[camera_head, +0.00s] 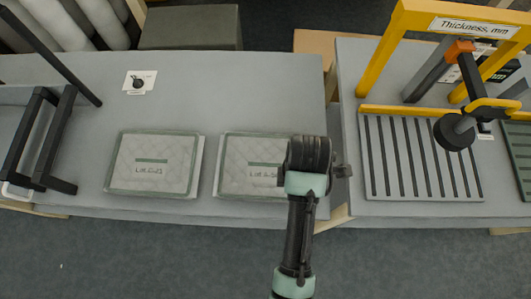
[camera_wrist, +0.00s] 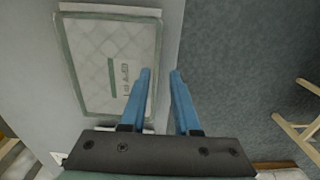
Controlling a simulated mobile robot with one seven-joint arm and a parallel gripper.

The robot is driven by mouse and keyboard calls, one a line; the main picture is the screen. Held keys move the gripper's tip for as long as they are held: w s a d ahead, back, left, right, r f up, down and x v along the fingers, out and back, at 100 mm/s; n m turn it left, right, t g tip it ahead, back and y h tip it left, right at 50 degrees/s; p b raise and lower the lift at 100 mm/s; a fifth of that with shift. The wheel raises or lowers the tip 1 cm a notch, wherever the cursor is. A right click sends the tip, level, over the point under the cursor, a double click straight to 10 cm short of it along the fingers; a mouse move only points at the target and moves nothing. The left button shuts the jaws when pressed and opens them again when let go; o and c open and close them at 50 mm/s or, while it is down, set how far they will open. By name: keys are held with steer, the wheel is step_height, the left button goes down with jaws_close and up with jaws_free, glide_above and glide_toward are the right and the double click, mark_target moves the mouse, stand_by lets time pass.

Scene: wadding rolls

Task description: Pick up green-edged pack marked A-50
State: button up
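Two flat, pale quilted packs with green edges lie side by side on the grey table. The left pack (camera_head: 152,163) has a green stripe and a label that seems to read "Lot C-21". The right pack (camera_head: 243,152) has a similar label, partly covered by my arm; it seems to begin "Lot A-5". One pack (camera_wrist: 88,62) fills the left of the wrist view. My gripper (camera_wrist: 160,73) has two blue fingers apart with nothing between them. The left fingertip overlaps the pack's edge in the picture; the right one is over the floor. Contact cannot be told.
A grey table (camera_head: 60,70) carries a black-handled frame (camera_head: 45,140) at left and a small tagged black item (camera_head: 138,83). Right of a gap, another table holds a slotted plate (camera_head: 420,165) under a yellow "Thickness, mm" frame (camera_head: 385,50). Open floor lies in front.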

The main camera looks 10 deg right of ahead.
step_height(320, 180, down, 6)
steer(key=shift+w+a+r, duration=0.1)
steer(key=shift+w, duration=0.05)
steer(key=f, duration=0.4)
steer(key=shift+w+a, duration=0.2)
steer(key=shift+a, duration=0.2)
steer(key=shift+f, duration=0.55)
steer(key=shift+c, duration=0.3)
jaws_close()
